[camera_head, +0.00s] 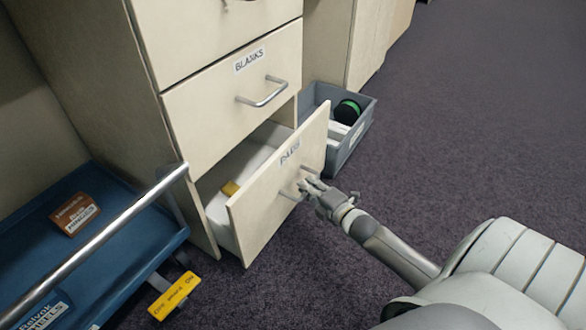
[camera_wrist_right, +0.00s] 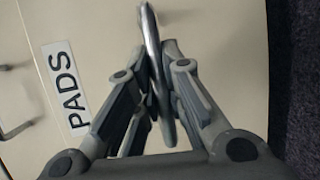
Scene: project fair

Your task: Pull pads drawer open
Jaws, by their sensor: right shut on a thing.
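The pads drawer (camera_head: 268,206) is the bottom drawer of a cream cabinet, labelled PADS, and stands partly open. White lining and a small yellow thing (camera_head: 230,188) show inside it; the rest of its inside is hidden by the front panel. My right gripper (camera_head: 308,188) is at the drawer's front, shut on its metal handle. In the right wrist view the handle (camera_wrist_right: 152,50) runs between the fingers of my gripper (camera_wrist_right: 158,100), and the PADS label (camera_wrist_right: 66,88) is beside them. My left gripper is not in view.
The closed BLANKS drawer (camera_head: 222,112) with its bar handle is above. A grey crate (camera_head: 352,146) with a green-and-black round thing stands on the floor behind the open drawer. A blue cart (camera_head: 130,232) with a metal rail is at left. Open carpet (camera_head: 470,120) lies at right.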

